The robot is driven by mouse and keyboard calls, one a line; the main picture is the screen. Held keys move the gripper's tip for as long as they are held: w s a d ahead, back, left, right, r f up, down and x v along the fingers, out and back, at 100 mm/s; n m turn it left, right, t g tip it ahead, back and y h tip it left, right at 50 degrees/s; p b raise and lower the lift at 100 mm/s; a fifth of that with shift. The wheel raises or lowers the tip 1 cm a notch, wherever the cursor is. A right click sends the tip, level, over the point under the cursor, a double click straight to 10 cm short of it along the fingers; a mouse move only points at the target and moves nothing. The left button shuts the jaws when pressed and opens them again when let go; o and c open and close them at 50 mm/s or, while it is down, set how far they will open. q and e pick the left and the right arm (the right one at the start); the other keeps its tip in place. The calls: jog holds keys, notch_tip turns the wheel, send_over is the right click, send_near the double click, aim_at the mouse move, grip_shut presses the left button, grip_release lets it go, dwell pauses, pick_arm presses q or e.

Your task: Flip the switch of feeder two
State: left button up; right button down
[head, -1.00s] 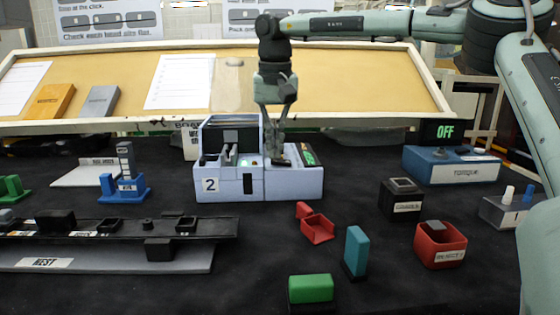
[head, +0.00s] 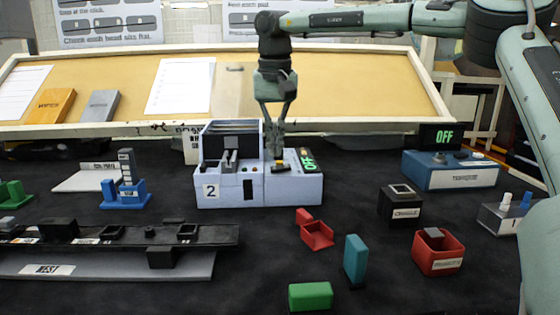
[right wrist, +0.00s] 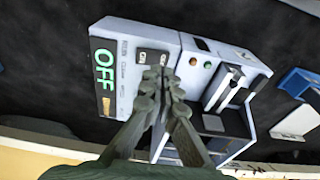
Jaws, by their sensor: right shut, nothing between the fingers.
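Feeder two (head: 222,199) is a pale grey-blue box marked "2". Its small display (head: 306,160) shows green "OFF", which also reads clearly in the right wrist view (right wrist: 103,67). A dark switch piece (head: 282,168) sits on top, left of the display. My right gripper (head: 278,157) points down at the switch area, shut and empty. In the right wrist view its fingertips (right wrist: 165,80) lie over the feeder top beside small dark labels. They hide part of the switch, and I cannot tell whether they touch it. My left gripper is not in view.
A blue box (head: 450,174) with another "OFF" display stands at right. A black block (head: 400,203), a red bin (head: 438,255), and teal and green blocks are in front. A black rail (head: 120,235) lies at left. The tan board's rim is behind the feeder.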

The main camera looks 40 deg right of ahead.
aim_at(275, 168)
jog(key=shift+r, duration=2.1)
